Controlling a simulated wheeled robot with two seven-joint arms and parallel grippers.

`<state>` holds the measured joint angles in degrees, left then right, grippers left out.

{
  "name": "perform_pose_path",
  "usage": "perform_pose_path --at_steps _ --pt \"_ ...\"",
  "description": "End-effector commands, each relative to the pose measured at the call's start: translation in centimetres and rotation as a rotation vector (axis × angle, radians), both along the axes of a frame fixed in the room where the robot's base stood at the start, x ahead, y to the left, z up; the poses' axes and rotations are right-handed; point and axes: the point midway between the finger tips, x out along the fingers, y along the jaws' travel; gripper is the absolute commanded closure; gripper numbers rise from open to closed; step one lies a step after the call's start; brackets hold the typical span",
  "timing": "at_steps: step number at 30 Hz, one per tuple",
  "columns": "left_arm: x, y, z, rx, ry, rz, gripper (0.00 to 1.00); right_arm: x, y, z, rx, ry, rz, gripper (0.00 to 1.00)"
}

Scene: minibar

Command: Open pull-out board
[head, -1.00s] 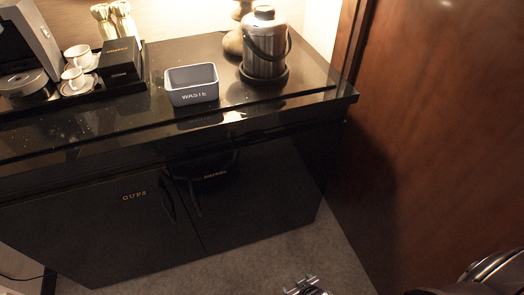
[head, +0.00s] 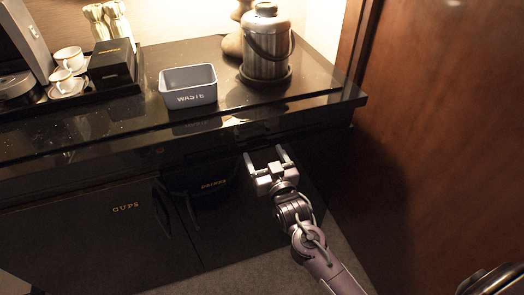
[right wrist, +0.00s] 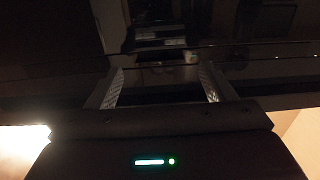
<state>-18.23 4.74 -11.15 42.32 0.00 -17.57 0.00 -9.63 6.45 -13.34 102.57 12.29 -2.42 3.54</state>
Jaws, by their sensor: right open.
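The pull-out board is hard to make out; a dark glossy front strip (head: 232,136) runs just under the counter top of the black minibar cabinet and looks closed flush. My right gripper (head: 265,154) is open and empty, in front of the cabinet just below this strip, its two fingers pointing up toward it. In the right wrist view, the open fingers (right wrist: 161,84) face a dark reflective surface with thin horizontal seams (right wrist: 240,43). Contact cannot be told. My left gripper is not in view.
The counter holds a grey waste bin (head: 188,87), a steel ice bucket (head: 265,50) and a tray with cups (head: 68,60) and a black box (head: 111,62). Cabinet doors marked "CUPS" (head: 126,209) and "DRINKS" (head: 214,184) are shut. A wooden panel (head: 440,130) stands at the right.

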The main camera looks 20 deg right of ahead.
Motion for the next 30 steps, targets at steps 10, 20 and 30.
perform_pose_path --at_steps 10,20,30 --pt "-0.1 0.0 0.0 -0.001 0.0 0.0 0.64 2.5 0.1 0.0 0.0 0.001 0.0 0.24" --pt "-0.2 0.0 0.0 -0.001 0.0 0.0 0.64 2.5 0.1 -0.1 0.0 0.001 0.0 0.43" --pt "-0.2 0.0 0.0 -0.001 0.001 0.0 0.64 2.5 0.1 -0.1 0.0 0.001 0.0 0.86"
